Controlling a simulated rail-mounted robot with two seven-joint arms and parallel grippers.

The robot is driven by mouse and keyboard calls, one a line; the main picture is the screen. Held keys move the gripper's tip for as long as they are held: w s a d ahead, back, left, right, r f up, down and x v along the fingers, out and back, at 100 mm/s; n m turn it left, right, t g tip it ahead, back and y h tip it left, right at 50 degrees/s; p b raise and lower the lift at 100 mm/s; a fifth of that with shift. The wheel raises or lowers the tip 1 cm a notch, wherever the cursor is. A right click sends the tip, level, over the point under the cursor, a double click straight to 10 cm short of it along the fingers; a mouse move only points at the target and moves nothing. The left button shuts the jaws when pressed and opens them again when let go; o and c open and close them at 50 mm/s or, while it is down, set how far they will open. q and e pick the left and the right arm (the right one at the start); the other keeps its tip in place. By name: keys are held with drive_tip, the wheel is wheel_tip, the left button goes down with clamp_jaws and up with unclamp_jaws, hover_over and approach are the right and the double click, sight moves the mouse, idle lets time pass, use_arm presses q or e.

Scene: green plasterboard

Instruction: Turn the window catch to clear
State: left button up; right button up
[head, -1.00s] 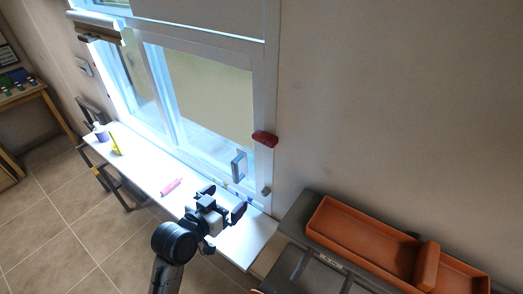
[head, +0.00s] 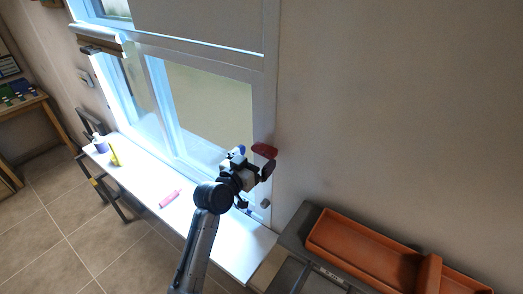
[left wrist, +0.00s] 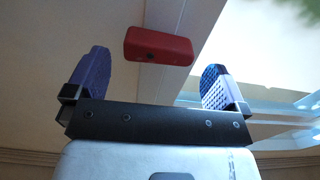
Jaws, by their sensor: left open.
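A red bar-like piece, which looks like the window catch (head: 264,149), sits on the right upright of the white window frame and lies roughly level. In the left wrist view the red catch (left wrist: 158,46) shows beyond the fingertips, between the two fingers in the picture. My left gripper (head: 254,161) is open just below and left of it, with nothing between its fingers. The left wrist view shows both padded fingers (left wrist: 155,72) spread apart. Whether they touch the catch cannot be told. My right gripper is not in view.
A white sill (head: 195,205) runs below the window, holding a pink roller-like item (head: 170,198), a yellow item (head: 115,155) and a purple-and-white bottle (head: 99,142). A small grey knob (head: 265,203) is low on the frame. An orange trough (head: 365,252) stands at lower right.

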sight(261, 153)
use_arm(q)
drive_tip(key=shift+x, duration=1.75)
drive_tip(key=shift+c, duration=0.3)
drive_tip(key=c, duration=0.7)
